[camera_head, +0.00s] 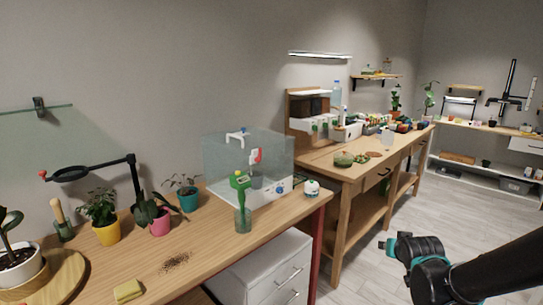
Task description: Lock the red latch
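A small red latch (257,155) sits on a white plate at the clear box (222,165) on the near wooden bench. It is small in the picture, and I cannot tell whether it is locked. The box has a white base with dark round knobs. A white hooked spout shows at the box's upper part. Part of my arm, black with teal rings, is at the lower right, well apart from the box. My gripper is not clearly visible in this view.
Potted plants and a magnifier arm (95,170) are at left. A yellow sponge (128,291) lies at the front. Open floor lies right of the benches.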

